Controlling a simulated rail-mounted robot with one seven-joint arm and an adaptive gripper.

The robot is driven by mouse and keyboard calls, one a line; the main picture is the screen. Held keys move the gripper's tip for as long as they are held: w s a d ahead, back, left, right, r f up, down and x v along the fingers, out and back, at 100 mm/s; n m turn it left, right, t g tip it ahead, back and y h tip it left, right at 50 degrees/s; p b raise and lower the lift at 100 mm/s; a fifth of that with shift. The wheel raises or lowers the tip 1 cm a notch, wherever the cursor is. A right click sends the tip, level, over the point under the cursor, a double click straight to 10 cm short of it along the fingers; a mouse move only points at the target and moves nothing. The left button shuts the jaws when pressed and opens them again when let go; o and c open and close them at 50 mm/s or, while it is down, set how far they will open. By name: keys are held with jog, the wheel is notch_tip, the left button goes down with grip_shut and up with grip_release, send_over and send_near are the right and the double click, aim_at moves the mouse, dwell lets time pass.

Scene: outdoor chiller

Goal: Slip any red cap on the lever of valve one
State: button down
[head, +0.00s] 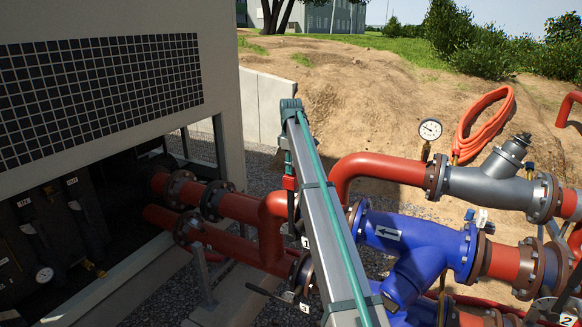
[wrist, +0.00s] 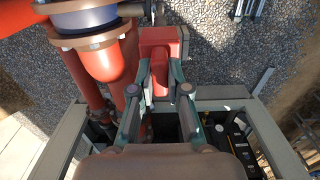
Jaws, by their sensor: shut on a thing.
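My gripper (wrist: 160,88) is shut on a red cap (wrist: 155,55), with a finger on each side of it. In the head view the red cap (head: 290,183) shows at the lower left of the wrist, in front of the red pipework. The fingers are mostly hidden there by my arm. A white tag marked 1 (head: 305,242) hangs below the cap, beside my arm. A dark lever-like handle (head: 262,291) sticks out left, lower down, near another small tag (head: 304,307). My arm hides part of this area, so I cannot tell which lever is valve one's.
A grey fitting (head: 490,187), gauge (head: 430,130) and coiled orange hose (head: 485,125) stand farther right. The chiller housing (head: 225,110) is left.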

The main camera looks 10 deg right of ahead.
jog(key=shift+f, duration=0.8)
jog(key=c, duration=1.1)
grip_release()
jog(key=shift+o, duration=0.5)
jog(key=o, duration=0.4)
jog(key=shift+r, duration=0.1)
jog(key=shift+r+p, duration=0.6)
jog(key=shift+r, duration=1.8)
